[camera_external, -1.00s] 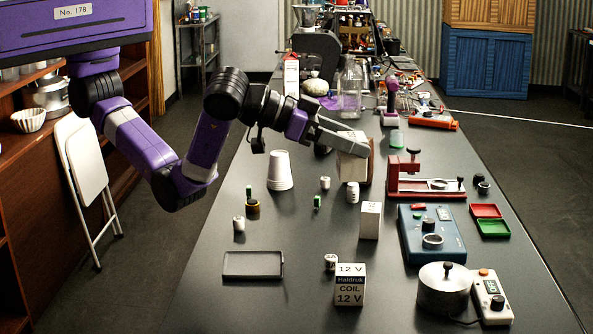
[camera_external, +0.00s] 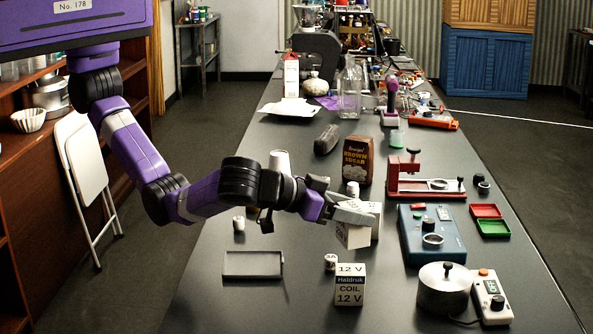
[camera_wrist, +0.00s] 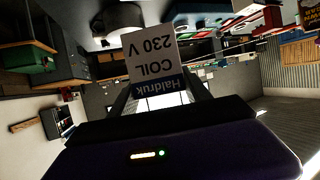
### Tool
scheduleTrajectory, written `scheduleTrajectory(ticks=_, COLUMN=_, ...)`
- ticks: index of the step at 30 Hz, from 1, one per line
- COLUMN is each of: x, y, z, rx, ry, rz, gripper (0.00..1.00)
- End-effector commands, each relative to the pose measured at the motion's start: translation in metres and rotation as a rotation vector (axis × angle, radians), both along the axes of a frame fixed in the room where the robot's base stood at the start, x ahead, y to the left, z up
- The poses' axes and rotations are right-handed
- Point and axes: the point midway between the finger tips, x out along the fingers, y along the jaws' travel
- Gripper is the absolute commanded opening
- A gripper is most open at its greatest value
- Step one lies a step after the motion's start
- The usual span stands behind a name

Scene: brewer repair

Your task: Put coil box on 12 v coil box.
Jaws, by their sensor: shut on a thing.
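My gripper (camera_external: 352,212) is shut on a white coil box (camera_external: 351,236), tilted in its jaws. In the wrist view this box (camera_wrist: 153,60) shows the print "Haldruk COIL 230 V", upside down. The 12 V coil box (camera_external: 350,284), white with a dark blue "Haldruk" band, stands upright near the table's front. The held box is behind it in the picture and higher, apart from it. Another white box (camera_external: 376,220) stands just right of the held box, partly hidden by it and my gripper; I cannot tell whether they touch.
A small white cylinder (camera_external: 331,262) stands just left of the 12 V box. A black tray (camera_external: 252,265) lies farther left. A lidded metal pot (camera_external: 444,290) and a blue device (camera_external: 432,234) stand to the right. A brown sugar bag (camera_external: 357,160) stands behind.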

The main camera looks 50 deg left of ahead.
Motion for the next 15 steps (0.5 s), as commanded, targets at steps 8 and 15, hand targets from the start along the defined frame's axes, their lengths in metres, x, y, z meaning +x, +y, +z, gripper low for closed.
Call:
scheduleTrajectory(ticks=8, x=0.0, y=0.0, z=-0.023, rx=-0.001, ry=-0.002, rz=0.0, gripper=0.06)
scheduleTrajectory(ticks=15, x=0.0, y=0.0, z=-0.054, rx=0.003, ry=0.0, rz=0.0, gripper=0.06)
